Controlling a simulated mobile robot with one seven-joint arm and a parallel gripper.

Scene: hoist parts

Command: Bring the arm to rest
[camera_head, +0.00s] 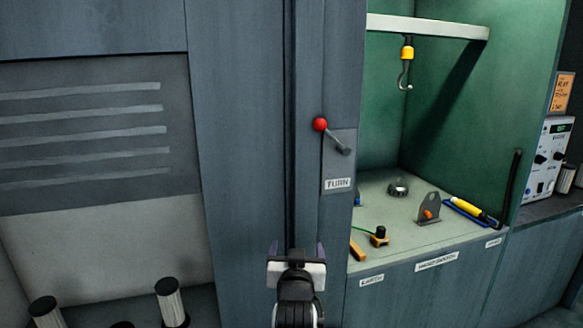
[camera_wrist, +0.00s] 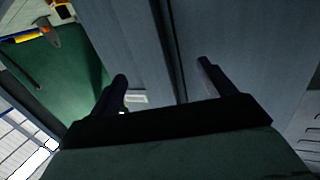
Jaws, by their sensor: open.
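My gripper (camera_head: 296,252) is at the bottom middle of the head view, in front of the blue-grey cabinet front. In the wrist view its two dark fingers (camera_wrist: 163,90) stand wide apart with nothing between them but the cabinet surface behind. The gripper is open and empty. It appears apart from the red-knobbed lever (camera_head: 320,125), which is above it and a little to the right. The lever is on a plate with a label reading TURN (camera_head: 338,184).
A green-lined bay (camera_head: 440,100) opens to the right. A yellow hoist hook (camera_head: 406,65) hangs there from a pale beam (camera_head: 430,27). Below are a grey bracket (camera_head: 429,209), a yellow-handled tool (camera_head: 470,211) and a metal ring (camera_head: 398,188).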

